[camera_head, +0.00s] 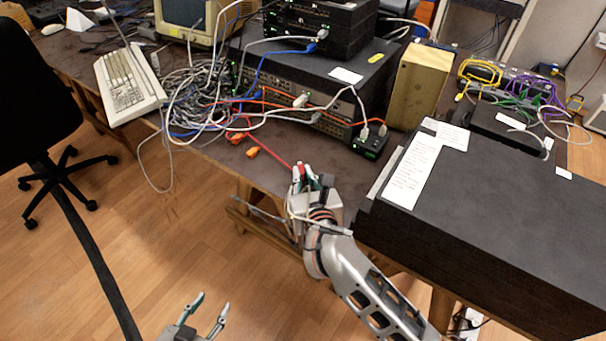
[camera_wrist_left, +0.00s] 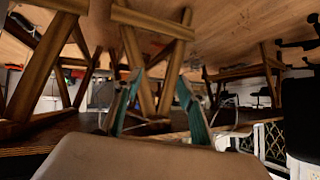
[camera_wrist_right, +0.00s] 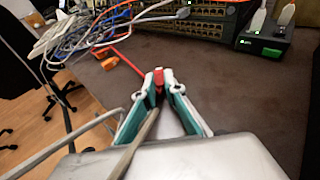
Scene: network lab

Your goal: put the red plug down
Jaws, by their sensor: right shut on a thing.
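The red plug (camera_wrist_right: 157,77) sits between the fingertips of my right gripper (camera_wrist_right: 160,88) in the right wrist view, with a red cable running from it up and to the left. In the head view my right gripper (camera_head: 312,174) is at the table's front edge, shut on the plug. How far the plug is above the table I cannot tell. My left gripper (camera_head: 208,314) is open and empty, low over the floor at the bottom of the head view. Its spread fingers also show in the left wrist view (camera_wrist_left: 157,108).
Orange connectors (camera_head: 253,152) lie on the dark table left of my right gripper. Behind stand rack switches (camera_head: 318,90) with tangled cables (camera_head: 195,95) and a small black box (camera_head: 370,142). A large black case (camera_head: 490,220) stands close on the right.

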